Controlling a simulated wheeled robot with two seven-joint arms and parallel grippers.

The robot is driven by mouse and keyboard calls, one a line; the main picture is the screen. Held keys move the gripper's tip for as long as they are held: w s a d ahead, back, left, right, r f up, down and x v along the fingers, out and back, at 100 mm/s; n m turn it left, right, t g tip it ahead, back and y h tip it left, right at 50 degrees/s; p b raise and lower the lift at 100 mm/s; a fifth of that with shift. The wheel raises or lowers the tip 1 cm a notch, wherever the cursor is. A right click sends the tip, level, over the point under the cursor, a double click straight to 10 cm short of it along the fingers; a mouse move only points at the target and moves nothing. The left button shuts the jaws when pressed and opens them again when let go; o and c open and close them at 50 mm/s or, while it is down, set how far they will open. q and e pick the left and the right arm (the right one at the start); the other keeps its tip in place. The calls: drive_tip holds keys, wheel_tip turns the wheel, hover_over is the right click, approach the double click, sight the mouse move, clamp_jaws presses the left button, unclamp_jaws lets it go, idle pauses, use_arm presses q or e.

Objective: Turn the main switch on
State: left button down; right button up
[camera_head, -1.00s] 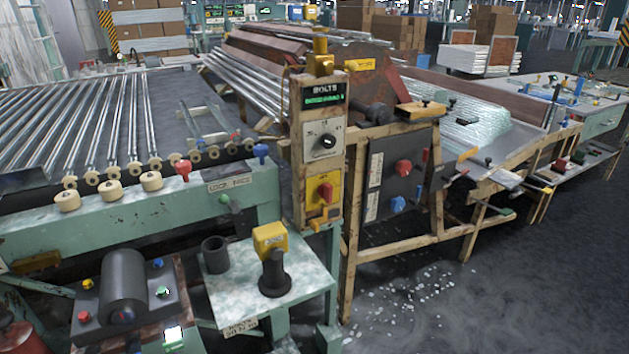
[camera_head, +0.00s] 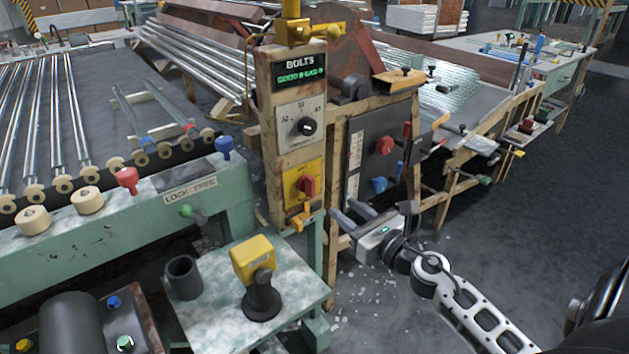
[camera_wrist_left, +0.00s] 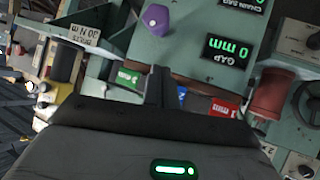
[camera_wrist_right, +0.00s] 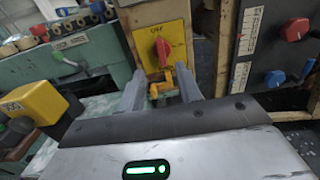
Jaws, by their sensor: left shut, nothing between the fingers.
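The main switch appears to be the red rotary knob (camera_head: 306,187) on a yellow plate (camera_head: 300,172), low on the wooden control post. In the right wrist view the red knob (camera_wrist_right: 163,50) stands upright, just beyond and above my fingertips. My right gripper (camera_head: 341,207) is open and empty, to the right of the post and a little below the knob; its two fingers also show in the right wrist view (camera_wrist_right: 160,74). My left gripper (camera_wrist_left: 160,85) is shut and empty, seen only in the left wrist view, over a panel with displays.
A yellow-orange part (camera_head: 300,216) hangs just below the yellow plate. A black dial (camera_head: 307,126) sits above it. A dark panel with red and blue knobs (camera_head: 382,148) stands right of the post. A yellow box on a black stand (camera_head: 254,262) is at front left. Floor at right is open.

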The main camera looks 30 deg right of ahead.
sight(314, 185)
drive_tip(key=w, duration=0.7)
drive_tip(key=w+a, duration=0.1)
drive_tip(key=w, duration=0.3)
drive_tip(key=shift+p, duration=0.4)
clamp_jaws()
